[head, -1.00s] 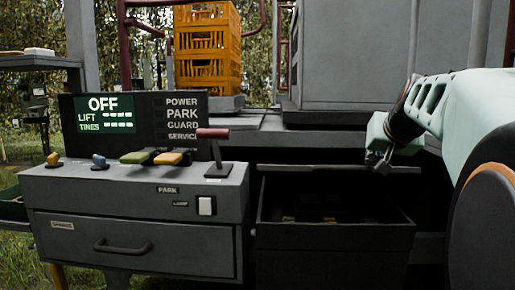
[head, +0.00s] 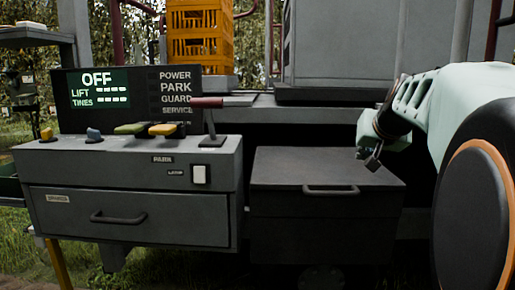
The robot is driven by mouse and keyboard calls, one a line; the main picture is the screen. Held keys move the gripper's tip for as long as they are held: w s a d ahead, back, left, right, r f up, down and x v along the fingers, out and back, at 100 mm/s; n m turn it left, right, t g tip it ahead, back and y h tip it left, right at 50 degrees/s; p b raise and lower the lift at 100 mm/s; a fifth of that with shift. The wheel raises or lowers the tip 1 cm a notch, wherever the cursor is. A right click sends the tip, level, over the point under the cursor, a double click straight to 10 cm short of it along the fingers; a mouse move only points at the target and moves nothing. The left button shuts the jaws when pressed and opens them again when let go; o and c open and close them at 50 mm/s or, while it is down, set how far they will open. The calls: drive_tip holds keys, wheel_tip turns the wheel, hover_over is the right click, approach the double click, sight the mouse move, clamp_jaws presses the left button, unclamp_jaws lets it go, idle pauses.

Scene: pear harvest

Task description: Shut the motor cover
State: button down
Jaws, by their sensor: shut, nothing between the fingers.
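My gripper (head: 372,163) is shut and empty. It hangs above and behind the right part of the cover, to the right of the handle, and appears apart from it. The inside of the box is hidden under the cover.
A control console (head: 130,165) with knobs, a red-handled lever (head: 208,118) and a drawer (head: 130,218) stands to the left. Its screen (head: 97,88) reads OFF. Orange crates (head: 199,40) are stacked behind. Grass lies below.

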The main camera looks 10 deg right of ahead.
wheel_tip(320, 180, up, 10)
idle(0.6)
